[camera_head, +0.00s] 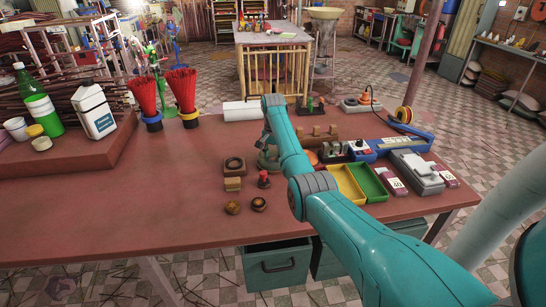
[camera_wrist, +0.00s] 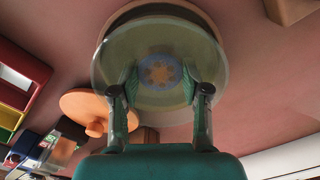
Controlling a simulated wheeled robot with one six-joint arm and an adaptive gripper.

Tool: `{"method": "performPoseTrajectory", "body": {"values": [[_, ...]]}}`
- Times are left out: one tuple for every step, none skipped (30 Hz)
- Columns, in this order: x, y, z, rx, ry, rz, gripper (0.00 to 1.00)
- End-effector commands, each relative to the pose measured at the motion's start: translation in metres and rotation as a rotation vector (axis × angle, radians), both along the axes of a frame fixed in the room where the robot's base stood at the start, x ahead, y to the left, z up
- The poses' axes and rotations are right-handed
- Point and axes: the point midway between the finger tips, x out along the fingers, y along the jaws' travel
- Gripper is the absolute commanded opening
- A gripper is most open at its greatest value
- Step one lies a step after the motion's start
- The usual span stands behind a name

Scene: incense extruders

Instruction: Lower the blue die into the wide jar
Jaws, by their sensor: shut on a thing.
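The blue die (camera_wrist: 160,72), a small round disc with pale holes, shows between my fingertips in the wrist view. My gripper (camera_wrist: 160,80) is shut on it. The wide jar (camera_wrist: 108,62) is clear, round glass and surrounds the die and fingertips in this view. The fingertips lie inside its outline, apart from its wall. How deep the die sits is hard to tell. In the head view my gripper (camera_head: 268,155) is at the middle of the table; the die is not discernible there.
An orange knobbed lid (camera_wrist: 88,108) lies left of the jar in the wrist view. On the red-brown table (camera_head: 120,215), yellow (camera_head: 345,183) and green (camera_head: 368,182) trays stand right of my arm. Small brown pieces (camera_head: 233,184) stand left. The table's left front is clear.

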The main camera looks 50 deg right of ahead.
Motion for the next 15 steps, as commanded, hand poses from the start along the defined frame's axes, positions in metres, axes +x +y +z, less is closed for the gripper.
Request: {"method": "performPoseTrajectory", "body": {"values": [[0.0001,-0.0001,0.0003,0.000,0.000,0.000,0.02],[0.0001,-0.0001,0.0003,0.000,0.000,0.000,0.02],[0.0000,-0.0001,0.0003,0.000,0.000,0.000,0.51],[0.0001,-0.0001,0.0003,0.000,0.000,0.000,0.59],[0.0000,-0.0001,0.0003,0.000,0.000,0.000,0.66],[0.0001,0.0000,0.0003,0.000,0.000,0.000,0.75],[0.0000,0.0000,0.0003,0.000,0.000,0.000,0.75],[0.0000,0.0000,0.0003,0.000,0.000,0.000,0.75],[0.0000,0.0000,0.0002,0.000,0.000,0.000,0.75],[0.0000,0.0000,0.0002,0.000,0.000,0.000,0.75],[0.0000,0.0000,0.0002,0.000,0.000,0.000,0.75],[0.0000,0.0000,0.0002,0.000,0.000,0.000,0.75],[0.0000,0.0000,0.0002,0.000,0.000,0.000,0.75],[-0.0002,0.0002,-0.0003,0.001,0.001,0.000,0.75],[-0.0001,0.0002,0.0001,0.001,0.001,0.000,0.75]]}}
